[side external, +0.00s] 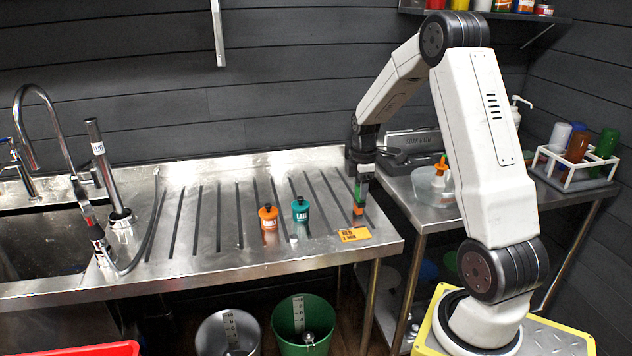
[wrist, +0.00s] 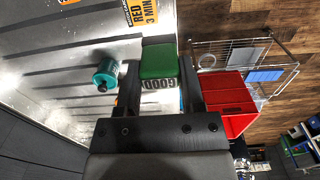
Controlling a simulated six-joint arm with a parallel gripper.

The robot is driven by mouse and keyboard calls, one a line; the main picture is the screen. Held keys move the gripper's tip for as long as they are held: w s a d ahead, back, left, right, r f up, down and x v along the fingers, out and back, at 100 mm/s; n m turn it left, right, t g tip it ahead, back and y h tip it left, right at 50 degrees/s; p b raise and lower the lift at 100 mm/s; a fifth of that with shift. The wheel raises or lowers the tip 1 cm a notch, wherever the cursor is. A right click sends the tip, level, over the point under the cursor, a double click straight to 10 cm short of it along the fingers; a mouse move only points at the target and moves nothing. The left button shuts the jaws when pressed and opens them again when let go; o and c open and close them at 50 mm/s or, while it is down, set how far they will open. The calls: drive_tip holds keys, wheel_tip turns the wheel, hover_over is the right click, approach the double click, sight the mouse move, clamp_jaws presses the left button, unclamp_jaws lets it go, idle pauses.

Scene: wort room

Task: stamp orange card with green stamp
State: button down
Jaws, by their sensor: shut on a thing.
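The green stamp (wrist: 158,60) is held between the two dark fingers of my gripper (wrist: 161,72) in the wrist view. A plate lettered "GOOD" shows on it. In the side view my gripper (side external: 361,186) points down over the right end of the steel drainboard, and a small green part of the stamp (side external: 364,188) shows there. The orange card (side external: 354,235) lies flat near the board's front right corner, just in front of the gripper's lower end. The card (wrist: 142,12) also shows at the top of the wrist view, partly cut off, lettered "RED 3 MIN". I cannot tell the stamp's height above the board.
An orange bottle (side external: 268,222) and a teal bottle (side external: 300,212) stand left of the card; the teal one (wrist: 105,74) also shows in the wrist view. A sink tap (side external: 30,130) is far left. A side table (side external: 432,215) holds a clear tub. The board's middle is mostly clear.

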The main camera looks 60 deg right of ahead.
idle(0.3)
drive_tip(key=c, duration=1)
unclamp_jaws()
drive_tip(key=shift+c, duration=1)
drive_tip(key=d+f, duration=0.4)
drive_tip(key=f, duration=0.2)
drive_tip(key=shift+w+d, duration=0.15)
drive_tip(key=shift+w, duration=0.05)
